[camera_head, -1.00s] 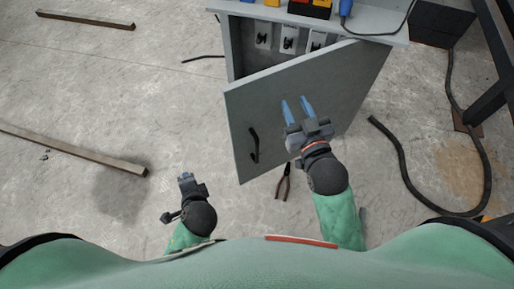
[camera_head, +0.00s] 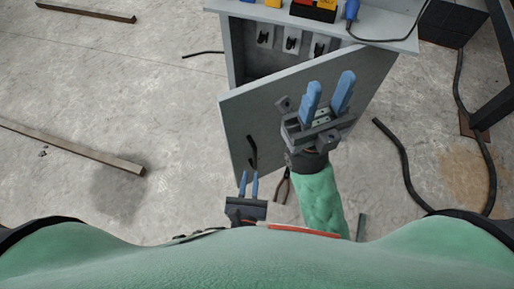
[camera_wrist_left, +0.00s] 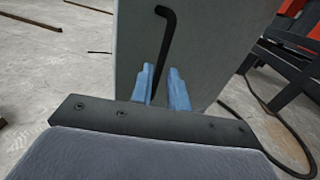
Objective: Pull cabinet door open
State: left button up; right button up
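The grey cabinet door (camera_head: 285,110) stands partly open, swung out from the cabinet (camera_head: 232,50). Its black bar handle (camera_head: 252,152) is near the free edge; it also shows in the left wrist view (camera_wrist_left: 166,42). My left gripper (camera_head: 249,174) is just below the handle, blue fingers apart. In the left wrist view the handle's lower part lines up between the two fingertips (camera_wrist_left: 160,70); contact cannot be told. My right gripper (camera_head: 329,84) is open and empty, raised in front of the door's face, hiding part of it.
Pliers (camera_head: 283,187) lie on the floor beneath the door. A black hose (camera_head: 403,165) curves over the floor at right. Brown bars (camera_head: 75,150) lie at left. The cabinet top (camera_head: 385,30) holds tools. The floor left of the door is mostly clear.

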pick_arm(q)
jog(key=shift+w+d, duration=0.25)
jog(key=shift+w, duration=1.05)
jog(key=shift+w+d, duration=0.25)
jog(key=shift+w, duration=1.05)
jog(key=shift+w+d, duration=0.25)
jog(key=shift+w, duration=1.05)
jog(key=shift+c, duration=0.5)
grip_shut()
